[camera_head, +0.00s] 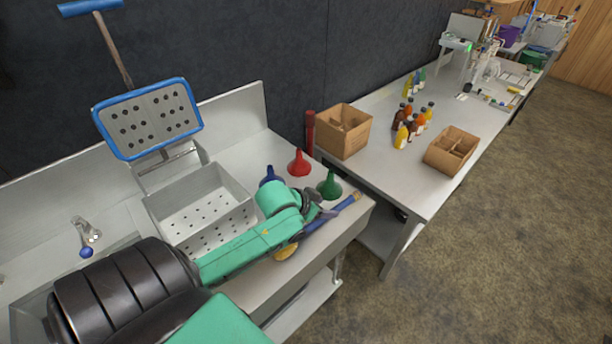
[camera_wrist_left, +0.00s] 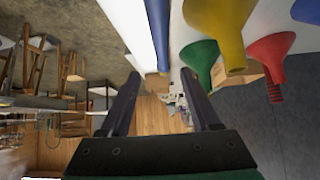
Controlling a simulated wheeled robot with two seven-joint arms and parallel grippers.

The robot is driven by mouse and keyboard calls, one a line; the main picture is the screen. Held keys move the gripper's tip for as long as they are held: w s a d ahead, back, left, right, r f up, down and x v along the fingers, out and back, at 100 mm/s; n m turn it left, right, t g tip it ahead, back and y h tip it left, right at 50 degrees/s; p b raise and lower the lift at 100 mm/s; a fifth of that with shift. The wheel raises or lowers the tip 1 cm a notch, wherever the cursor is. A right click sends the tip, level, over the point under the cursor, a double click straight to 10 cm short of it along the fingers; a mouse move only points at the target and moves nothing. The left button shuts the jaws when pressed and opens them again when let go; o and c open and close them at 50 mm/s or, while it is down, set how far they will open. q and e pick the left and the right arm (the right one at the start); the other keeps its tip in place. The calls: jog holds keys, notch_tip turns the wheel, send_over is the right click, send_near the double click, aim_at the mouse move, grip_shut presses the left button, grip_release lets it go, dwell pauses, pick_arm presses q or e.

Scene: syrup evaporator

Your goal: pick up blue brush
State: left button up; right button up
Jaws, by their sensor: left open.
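The blue brush (camera_head: 335,212) lies near the front right edge of the metal sink counter, its tan end pointing right; the arm hides part of it. My left gripper (camera_head: 318,206) is open, low over the counter beside the brush. In the left wrist view, the blue brush handle (camera_wrist_left: 157,30) runs down from the top, and its lower end shows between the open fingertips (camera_wrist_left: 160,76). The jaws are not closed on it. I cannot tell whether a finger touches it. My right gripper is not in view.
Close to the gripper stand a green funnel (camera_head: 330,186), a red funnel (camera_head: 299,164), a blue funnel (camera_head: 269,176) and a yellow funnel (camera_wrist_left: 225,22). A perforated metal basin (camera_head: 203,210) is left. Cardboard boxes (camera_head: 343,131) and bottles (camera_head: 402,130) occupy the table behind.

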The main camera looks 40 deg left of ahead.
aim_at(337, 207)
pick_arm(q)
jog(key=x, duration=0.3)
jog(key=shift+a, duration=0.1)
jog(key=x, duration=0.1)
jog(key=p+x, duration=0.1)
jog(key=x, duration=0.1)
jog(key=shift+w+a, duration=0.3)
jog(key=shift+w, duration=0.05)
jog(key=shift+x, duration=1.1)
jog(key=shift+s+d+f, duration=0.1)
jog(key=shift+d+f, duration=0.05)
jog(key=shift+d, duration=0.15)
jog(key=shift+c, duration=0.6)
jog(key=shift+a, duration=0.1)
grip_shut()
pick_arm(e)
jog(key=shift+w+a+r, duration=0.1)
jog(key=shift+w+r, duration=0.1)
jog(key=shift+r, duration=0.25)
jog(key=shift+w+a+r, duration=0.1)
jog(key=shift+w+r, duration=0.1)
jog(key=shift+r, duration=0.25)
